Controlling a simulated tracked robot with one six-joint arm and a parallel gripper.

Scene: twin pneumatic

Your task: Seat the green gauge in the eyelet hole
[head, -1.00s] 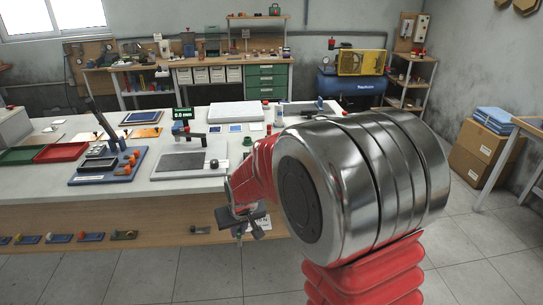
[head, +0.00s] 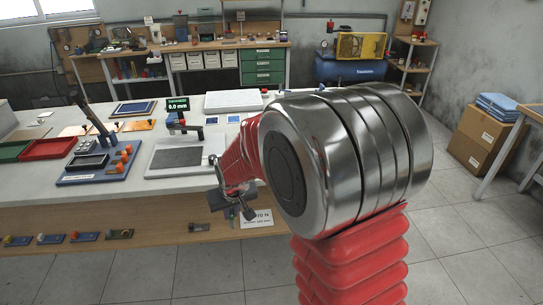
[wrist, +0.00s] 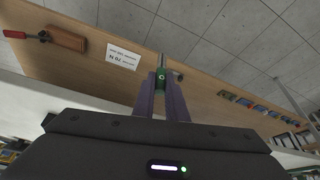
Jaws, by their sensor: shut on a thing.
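My gripper (wrist: 160,100) shows in the wrist view with its two purple fingers closed around a small green part, the green gauge (wrist: 161,80). A thin metal rod stands out beyond the green part. I cannot make out the eyelet hole in either view.
The bench (head: 150,212) has a white label (head: 257,218) on its front panel, close to my gripper. A dark plate (head: 175,157), a blue fixture with orange knobs (head: 100,165) and a red tray (head: 48,149) lie on top. The floor in front is clear.

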